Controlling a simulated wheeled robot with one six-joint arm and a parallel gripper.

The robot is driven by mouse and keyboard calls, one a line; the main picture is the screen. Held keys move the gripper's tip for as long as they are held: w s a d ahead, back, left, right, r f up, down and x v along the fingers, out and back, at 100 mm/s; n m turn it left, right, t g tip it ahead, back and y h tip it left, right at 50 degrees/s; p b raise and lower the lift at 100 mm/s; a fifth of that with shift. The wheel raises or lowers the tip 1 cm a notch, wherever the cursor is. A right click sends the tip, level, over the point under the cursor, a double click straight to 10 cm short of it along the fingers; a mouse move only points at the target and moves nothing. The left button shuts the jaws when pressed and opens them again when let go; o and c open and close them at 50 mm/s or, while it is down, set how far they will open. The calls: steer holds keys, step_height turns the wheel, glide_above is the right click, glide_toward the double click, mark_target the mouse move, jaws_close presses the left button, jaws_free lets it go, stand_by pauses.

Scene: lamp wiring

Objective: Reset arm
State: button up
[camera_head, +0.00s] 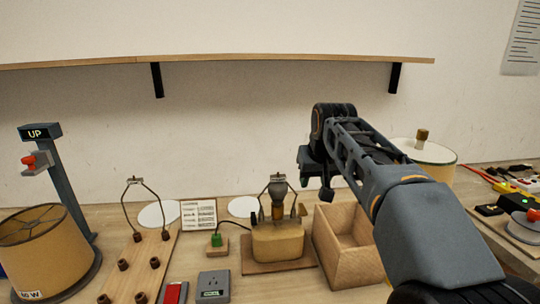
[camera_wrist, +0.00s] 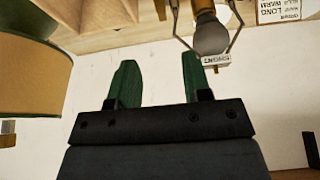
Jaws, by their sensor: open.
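My gripper (camera_head: 318,180) is raised above the table, to the right of and above a lamp base (camera_head: 278,242) that carries a grey bulb (camera_head: 278,190) inside a wire harp. In the wrist view my gripper (camera_wrist: 160,75) shows two green fingers spread apart with nothing between them. The same bulb (camera_wrist: 211,36) and its harp show beyond the fingers at the top, inverted, with a small white label.
An open wooden box (camera_head: 325,246) stands right of the lamp. A tan shade (camera_head: 45,255), a lever stand marked UP (camera_head: 65,180) and a pegged board (camera_head: 150,262) are at left. A wall shelf (camera_head: 230,58) runs above. Coloured cables and devices (camera_head: 520,188) crowd the right.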

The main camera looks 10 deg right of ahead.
steer(key=s+a+f+p, duration=0.1)
steer(key=s+f+p, duration=0.3)
steer(key=s, duration=0.5)
steer(key=s+f+g+p, duration=0.1)
steer(key=s+f+p, duration=0.3)
steer(key=s+f, duration=0.3)
steer(key=shift+s+a+p, duration=0.4)
steer(key=shift+s, duration=0.85)
